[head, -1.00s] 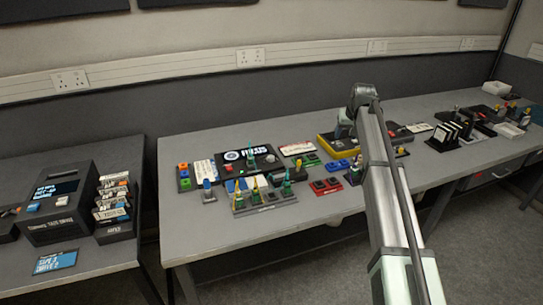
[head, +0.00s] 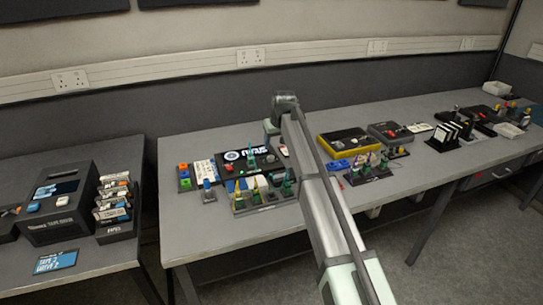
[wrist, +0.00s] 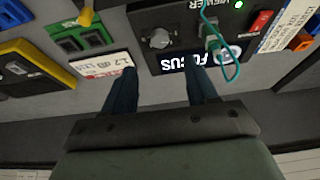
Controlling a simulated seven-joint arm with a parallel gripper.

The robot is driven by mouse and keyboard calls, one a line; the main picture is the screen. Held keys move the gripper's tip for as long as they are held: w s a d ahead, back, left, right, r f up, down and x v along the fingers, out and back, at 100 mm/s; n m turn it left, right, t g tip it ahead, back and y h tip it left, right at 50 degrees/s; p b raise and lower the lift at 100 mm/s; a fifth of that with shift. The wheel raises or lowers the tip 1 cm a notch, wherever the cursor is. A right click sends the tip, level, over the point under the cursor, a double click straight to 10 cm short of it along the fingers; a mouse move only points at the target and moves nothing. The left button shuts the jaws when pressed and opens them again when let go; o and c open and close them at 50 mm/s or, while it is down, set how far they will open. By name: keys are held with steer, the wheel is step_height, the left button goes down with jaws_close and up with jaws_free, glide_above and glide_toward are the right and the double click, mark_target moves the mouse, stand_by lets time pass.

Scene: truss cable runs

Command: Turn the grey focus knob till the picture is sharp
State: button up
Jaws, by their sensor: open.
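The grey focus knob (wrist: 158,38) sits on the black viewer box (wrist: 148,62), near the top middle of the wrist view, which is upside down. The box's lit screen (wrist: 200,57) shows white lettering that reads as FOCUS; a finger overlaps part of it, and I cannot judge its sharpness. My gripper (wrist: 160,78) is open and empty, its two dark fingers spread short of the knob in the picture, with no contact seen.
A teal cable (wrist: 222,45) loops from a plug on the box beside the knob. A peg board (head: 262,200) stands in front.

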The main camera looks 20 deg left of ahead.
mark_target(271, 157)
steer(key=x, duration=1)
steer(key=shift+f, duration=0.1)
steer(key=c, duration=1)
steer(key=shift+c, duration=0.2)
steer(key=m+h, duration=0.1)
steer(key=m, duration=0.3)
steer(key=shift+a+t, duration=0.15)
steer(key=shift+t, duration=0.25)
steer(key=shift+a+m+t+h, duration=0.15)
steer(key=shift+m+h, duration=0.25)
steer(key=shift+m, duration=0.5)
steer(key=shift+d+m+t+h, duration=0.15)
steer(key=shift+m+h, duration=0.25)
steer(key=shift+m, duration=0.5)
